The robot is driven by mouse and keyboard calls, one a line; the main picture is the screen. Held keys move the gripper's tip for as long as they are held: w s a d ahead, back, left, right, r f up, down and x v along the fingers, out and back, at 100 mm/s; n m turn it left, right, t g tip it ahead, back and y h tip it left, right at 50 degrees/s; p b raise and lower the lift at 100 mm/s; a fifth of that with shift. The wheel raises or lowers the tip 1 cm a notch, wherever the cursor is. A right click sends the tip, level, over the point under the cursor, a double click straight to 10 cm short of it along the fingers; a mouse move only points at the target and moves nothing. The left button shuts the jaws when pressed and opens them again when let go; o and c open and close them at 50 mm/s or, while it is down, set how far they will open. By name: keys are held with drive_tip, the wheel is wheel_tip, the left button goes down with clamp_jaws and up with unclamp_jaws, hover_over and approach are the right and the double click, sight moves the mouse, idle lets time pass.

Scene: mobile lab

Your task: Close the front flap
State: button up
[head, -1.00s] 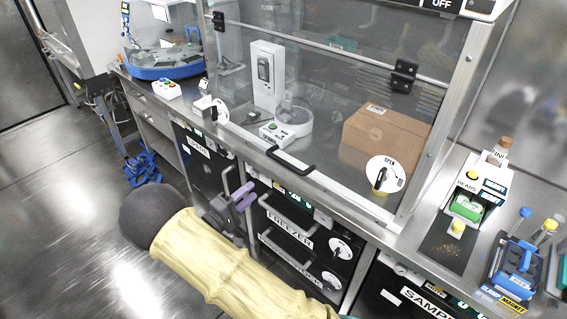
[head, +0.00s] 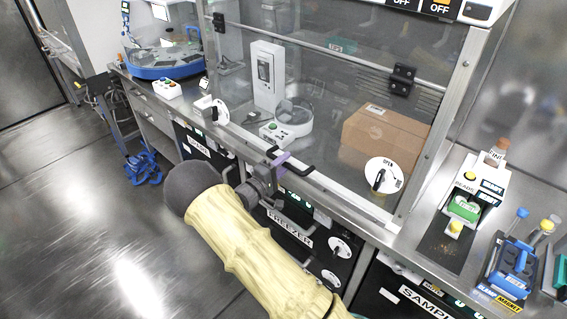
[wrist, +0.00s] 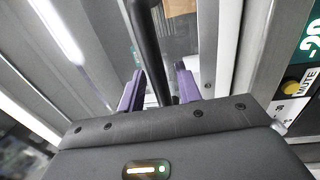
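The front flap (head: 340,105) is a clear panel with black hinges along its top bar and a pale lower rail. It hangs in front of the cabinet in the head view; whether its lower edge touches the frame is unclear. Its black handle (head: 297,167) is at the bottom middle. My gripper (head: 277,160) is at the left end of this handle. In the wrist view, the purple fingers of my gripper (wrist: 160,88) are apart, with the black handle (wrist: 149,48) running between them. I see a gap beside the bar, so the fingers are not clamped on it.
A round dial marked open (head: 386,176) sits at the flap's lower right. Behind the panel are a cardboard box (head: 383,139) and a white device (head: 267,72). Freezer drawers (head: 290,232) lie below. Instruments (head: 466,203) stand on the right bench.

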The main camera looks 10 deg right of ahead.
sight(294, 157)
drive_tip(key=shift+d, duration=0.1)
clamp_jaws()
drive_tip(key=shift+w+d+f+t+h+b, duration=0.15)
drive_tip(key=shift+w+d+f+h+b, duration=0.1)
drive_tip(key=shift+w+d+b, duration=0.45)
drive_tip(key=shift+w+d+f+t+h+b, duration=0.2)
drive_tip(key=shift+w+d+b, duration=0.25)
drive_tip(key=shift+d, duration=0.3)
drive_tip(key=shift+d+r, duration=0.1)
drive_tip(key=shift+r, duration=0.1)
drive_tip(key=shift+c, duration=0.4)
unclamp_jaws()
drive_tip(key=shift+d, duration=0.1)
drive_tip(key=shift+o, duration=0.4)
drive_tip(key=shift+w+d+f, duration=0.1)
drive_tip(key=shift+w+f, duration=0.05)
drive_tip(key=b+v, duration=0.1)
drive_tip(key=v, duration=1.6)
drive_tip(key=shift+s+a+b, duration=0.25)
drive_tip(key=shift+a+b, duration=0.05)
drive_tip(key=shift+b, duration=0.05)
